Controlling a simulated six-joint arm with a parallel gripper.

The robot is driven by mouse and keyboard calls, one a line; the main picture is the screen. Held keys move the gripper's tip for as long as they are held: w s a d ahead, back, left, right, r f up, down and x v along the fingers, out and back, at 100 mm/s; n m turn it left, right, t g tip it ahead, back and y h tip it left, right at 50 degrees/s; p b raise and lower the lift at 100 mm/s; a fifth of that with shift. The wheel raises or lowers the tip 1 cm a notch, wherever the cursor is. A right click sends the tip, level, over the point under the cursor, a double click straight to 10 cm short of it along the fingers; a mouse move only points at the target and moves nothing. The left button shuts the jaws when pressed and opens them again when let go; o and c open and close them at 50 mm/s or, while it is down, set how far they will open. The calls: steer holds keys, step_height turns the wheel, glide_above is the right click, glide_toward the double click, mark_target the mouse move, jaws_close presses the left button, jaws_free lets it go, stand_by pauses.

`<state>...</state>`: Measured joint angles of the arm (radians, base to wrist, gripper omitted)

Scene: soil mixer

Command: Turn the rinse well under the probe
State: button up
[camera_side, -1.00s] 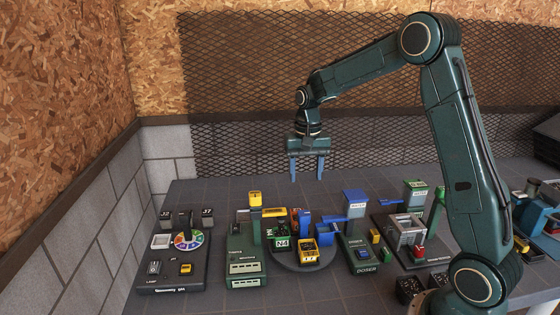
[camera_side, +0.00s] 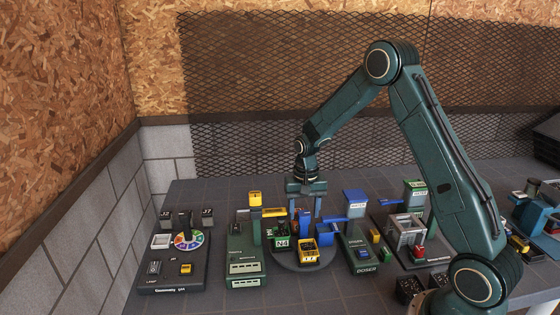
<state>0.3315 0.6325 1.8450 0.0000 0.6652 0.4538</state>
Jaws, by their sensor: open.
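A round dark turntable (camera_side: 287,261) stands in the middle of the bench. It carries a green block marked N4 (camera_side: 282,243), a yellow unit (camera_side: 308,250) at the front, and a blue box (camera_side: 326,235) on its right side. An orange and blue part sits at its back, partly hidden. I cannot tell which of these is the rinse well, nor pick out the probe with certainty. My gripper (camera_side: 305,212) points down over the back of the turntable. Its blue fingers are apart, with nothing clearly held. Whether they touch the parts behind N4 cannot be seen.
Left of the turntable stands a green unit (camera_side: 246,268) with a yellow-topped post. Right of it is the DOSER stand (camera_side: 362,255) with a blue box on top. A panel with a colour wheel (camera_side: 188,239) lies far left. A grey-framed station (camera_side: 406,230) stands further right.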

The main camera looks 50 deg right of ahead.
steer(key=shift+f, duration=0.3)
steer(key=shift+c, duration=0.4)
jaws_close()
